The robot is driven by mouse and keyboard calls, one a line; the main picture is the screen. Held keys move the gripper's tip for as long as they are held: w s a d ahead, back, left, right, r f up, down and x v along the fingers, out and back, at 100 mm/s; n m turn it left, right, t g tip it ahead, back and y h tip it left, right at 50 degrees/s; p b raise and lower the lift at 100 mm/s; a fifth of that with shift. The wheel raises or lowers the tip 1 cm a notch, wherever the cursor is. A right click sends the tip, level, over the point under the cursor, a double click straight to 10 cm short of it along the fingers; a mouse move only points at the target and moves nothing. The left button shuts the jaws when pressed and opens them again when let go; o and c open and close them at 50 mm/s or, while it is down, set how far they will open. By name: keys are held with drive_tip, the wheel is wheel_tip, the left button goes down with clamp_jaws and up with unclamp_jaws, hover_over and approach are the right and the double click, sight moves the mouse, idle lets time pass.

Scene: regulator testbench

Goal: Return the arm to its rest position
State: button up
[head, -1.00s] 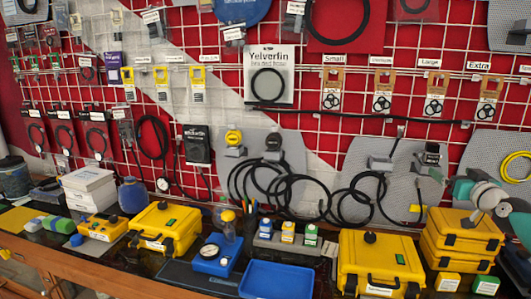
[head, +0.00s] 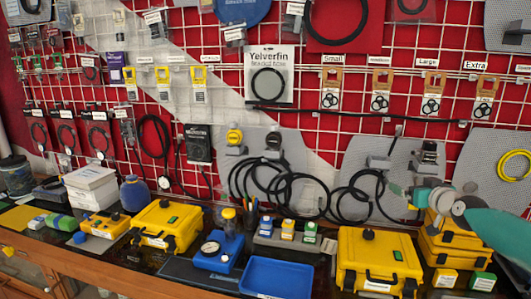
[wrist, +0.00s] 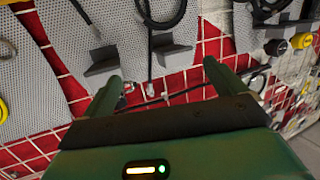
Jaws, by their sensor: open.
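My gripper (wrist: 162,78) shows in the wrist view with its two green fingers spread wide apart. It is open, and nothing is between the fingers. Beyond it are the grey pegboard (wrist: 55,62), a grey shelf bracket (wrist: 100,65) and the red wall with its white grid. In the head view my teal and white arm (head: 508,232) reaches in from the right edge, in front of the stacked yellow cases (head: 462,237). I cannot make out the fingers clearly there.
The bench holds a large yellow case (head: 380,262), an empty blue tray (head: 275,279), a blue gauge stand (head: 219,259) and another yellow case (head: 167,227). Black hoses (head: 290,195) hang on the wall behind. The bench is crowded, with little bare surface.

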drive_tip(key=s+a+f+n+g, duration=0.2)
drive_tip(key=s+a+f+g, duration=0.15)
drive_tip(key=a+f, duration=0.6)
drive_tip(key=s+a+f+n+g, duration=0.1)
drive_tip(key=s+a+f+g, duration=0.35)
drive_tip(key=a, duration=0.85)
drive_tip(key=s+a+r+m, duration=0.1)
drive_tip(key=s+r, duration=0.1)
drive_tip(key=s, duration=0.8)
drive_tip(key=s+a+r+m+g+h, duration=0.1)
drive_tip(key=s+a+m, duration=0.1)
drive_tip(key=s, duration=0.8)
drive_tip(key=s+a+r+m+g, duration=0.1)
drive_tip(key=s+a+r, duration=0.1)
drive_tip(key=s, duration=0.9)
drive_tip(key=shift+r+m, duration=0.3)
drive_tip(key=shift+r, duration=0.05)
